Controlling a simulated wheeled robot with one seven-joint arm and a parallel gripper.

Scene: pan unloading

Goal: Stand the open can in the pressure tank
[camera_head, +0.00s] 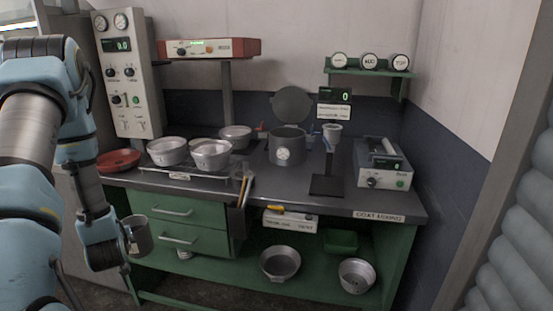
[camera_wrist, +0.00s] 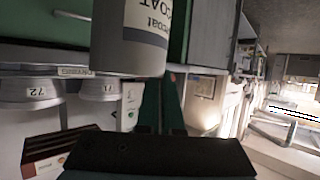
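The open can (camera_head: 139,238) is a grey cylinder with a pale label, off the bench in front of the green drawers at the lower left. In the wrist view the can (camera_wrist: 130,45) fills the top centre, and its "topcoat" label reads upside down. My gripper (camera_head: 118,245) is at the can and appears shut on it; in the wrist view its dark green fingers (camera_wrist: 162,100) reach to the can's end, but the contact is partly hidden. The pressure tank (camera_head: 287,150) is a dark grey pot with a front gauge, at the middle back of the bench. Its round lid (camera_head: 294,104) stands raised behind it.
Several metal pans (camera_head: 168,151) and a red dish (camera_head: 118,160) occupy the bench's left. A stand with a cup (camera_head: 332,131) is right of the tank, then a grey device (camera_head: 384,176). The lower shelf holds pans (camera_head: 280,263).

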